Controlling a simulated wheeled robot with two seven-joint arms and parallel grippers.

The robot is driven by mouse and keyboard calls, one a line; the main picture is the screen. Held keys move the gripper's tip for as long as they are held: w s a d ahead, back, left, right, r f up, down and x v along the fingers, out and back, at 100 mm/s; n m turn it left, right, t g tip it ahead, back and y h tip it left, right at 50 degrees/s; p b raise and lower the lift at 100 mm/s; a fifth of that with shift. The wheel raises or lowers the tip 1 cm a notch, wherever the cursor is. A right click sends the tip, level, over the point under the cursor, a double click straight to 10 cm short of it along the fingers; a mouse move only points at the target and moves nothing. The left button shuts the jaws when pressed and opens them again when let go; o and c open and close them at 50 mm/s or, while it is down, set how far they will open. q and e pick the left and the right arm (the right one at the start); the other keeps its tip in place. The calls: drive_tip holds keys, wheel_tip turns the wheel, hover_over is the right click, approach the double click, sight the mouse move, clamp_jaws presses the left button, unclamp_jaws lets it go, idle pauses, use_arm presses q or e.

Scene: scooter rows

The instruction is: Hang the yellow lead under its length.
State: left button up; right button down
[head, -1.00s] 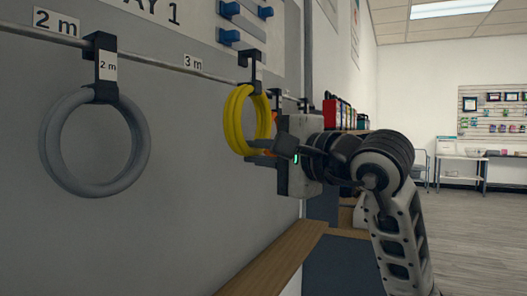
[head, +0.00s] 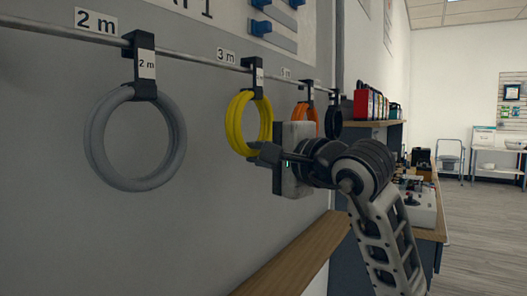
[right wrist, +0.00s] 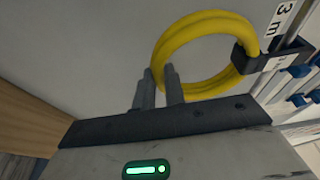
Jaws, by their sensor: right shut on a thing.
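The yellow lead (head: 235,125) is a coil hanging from a black hanger (head: 258,78) at the rail (head: 190,57), just right of the 3 m label (head: 225,56). The hanger's top is at rail height. The coil also shows in the right wrist view (right wrist: 175,42), with its hanger beside a 3 m label (right wrist: 284,14). My right gripper (head: 262,154) is at the coil's lower right, shut on it; its fingers (right wrist: 158,88) meet the coil's lower edge in the right wrist view. My left gripper is out of view.
A grey coil (head: 98,150) hangs under the 2 m label (head: 96,21). An orange coil (head: 305,112) and a black coil (head: 333,120) hang farther right, close to my right arm. A wooden ledge (head: 295,255) runs below. A shelf (head: 378,124) holds several boxes.

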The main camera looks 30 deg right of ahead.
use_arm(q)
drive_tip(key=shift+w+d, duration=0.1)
use_arm(e)
drive_tip(key=shift+f, duration=0.25)
drive_tip(key=c, duration=1.4)
unclamp_jaws()
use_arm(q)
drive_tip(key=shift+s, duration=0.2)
use_arm(e)
drive_tip(key=shift+s, duration=0.1)
